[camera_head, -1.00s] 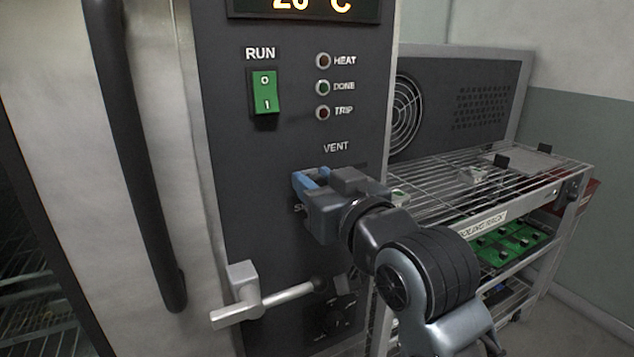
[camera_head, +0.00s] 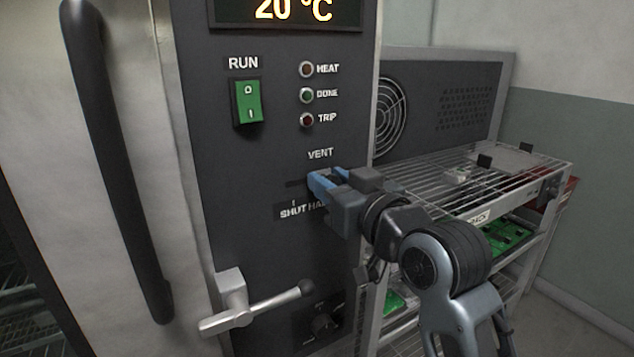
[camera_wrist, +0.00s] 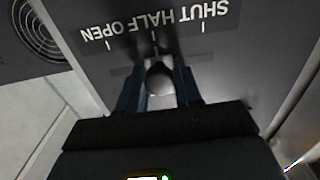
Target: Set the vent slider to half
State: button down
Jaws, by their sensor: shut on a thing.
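The vent slider is on the dark panel below the VENT label. Its rounded grey knob (camera_wrist: 158,78) sits between my gripper's two fingers (camera_wrist: 158,92) in the wrist view. The knob lines up roughly with the middle tick, by HALF, in the upside-down scale SHUT HALF OPEN (camera_wrist: 158,24). In the head view my gripper (camera_head: 322,182) is shut at the slider, its blue fingertips against the panel.
A green RUN switch (camera_head: 248,103) and indicator lamps (camera_head: 306,95) are above. A lever handle (camera_head: 255,308) and a dark dial (camera_head: 324,325) are below. A wire rack (camera_head: 450,185) stands at right, close to my arm. A long door handle (camera_head: 115,165) is at left.

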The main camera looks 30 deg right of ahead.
jog(key=c, duration=0.9)
grip_release()
jog(key=shift+o, duration=0.2)
jog(key=s, duration=0.8)
jog(key=shift+f, duration=0.15)
